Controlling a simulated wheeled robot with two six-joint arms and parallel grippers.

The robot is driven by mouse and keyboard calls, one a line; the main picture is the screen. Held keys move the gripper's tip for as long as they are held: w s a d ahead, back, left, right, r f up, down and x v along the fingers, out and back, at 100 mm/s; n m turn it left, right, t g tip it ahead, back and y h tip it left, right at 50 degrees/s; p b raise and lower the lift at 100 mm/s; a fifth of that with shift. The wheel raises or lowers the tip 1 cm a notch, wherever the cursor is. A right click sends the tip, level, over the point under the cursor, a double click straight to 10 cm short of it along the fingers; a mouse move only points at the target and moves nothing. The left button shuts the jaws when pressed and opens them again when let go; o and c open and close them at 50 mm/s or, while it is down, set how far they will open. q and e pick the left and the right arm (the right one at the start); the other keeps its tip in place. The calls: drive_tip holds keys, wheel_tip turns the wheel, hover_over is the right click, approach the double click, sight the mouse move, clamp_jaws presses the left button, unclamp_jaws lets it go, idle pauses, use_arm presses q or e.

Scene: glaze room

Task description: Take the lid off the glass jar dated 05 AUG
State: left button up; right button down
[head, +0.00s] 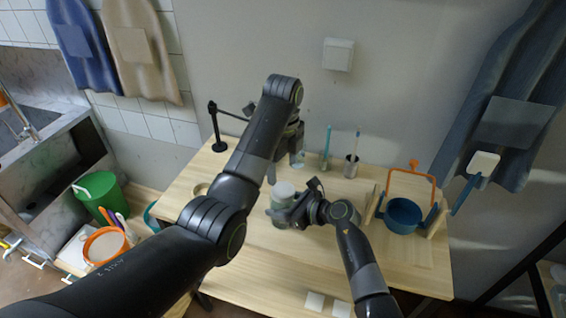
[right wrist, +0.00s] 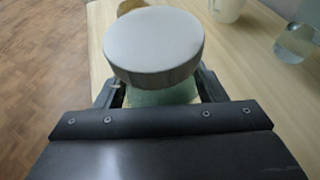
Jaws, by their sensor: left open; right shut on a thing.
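A greenish glass jar (head: 282,214) with a round pale grey lid (head: 284,189) is at the middle of the table. My right gripper (head: 285,207) is shut on the jar's body from the right, below the lid. In the right wrist view the lid (right wrist: 153,45) sits on top of the jar (right wrist: 160,96), with a finger on each side of the glass. I see no readable date on it. My left gripper (head: 297,155) is open, above and behind the jar, apart from the lid; its fingers are partly hidden by its own arm.
A blue pot (head: 404,216) and an orange-handled frame (head: 411,178) stand at the right. A grey holder with a brush (head: 351,167) is at the back. Another glass vessel (right wrist: 294,43) and a pale cup (right wrist: 227,10) show in the right wrist view.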

sight(283, 190)
use_arm(q)
drive_tip(key=shift+m, duration=0.5)
drive_tip(key=shift+f, duration=3.85)
drive_tip(key=shift+c, duration=0.4)
drive_tip(key=c, duration=0.9)
drive_tip(key=n, duration=0.4)
drive_tip(key=shift+n, duration=0.3)
drive_tip(key=n, duration=0.5)
drive_tip(key=shift+n, duration=0.3)
drive_tip(key=o, duration=1.1)
drive_tip(key=shift+c, duration=0.2)
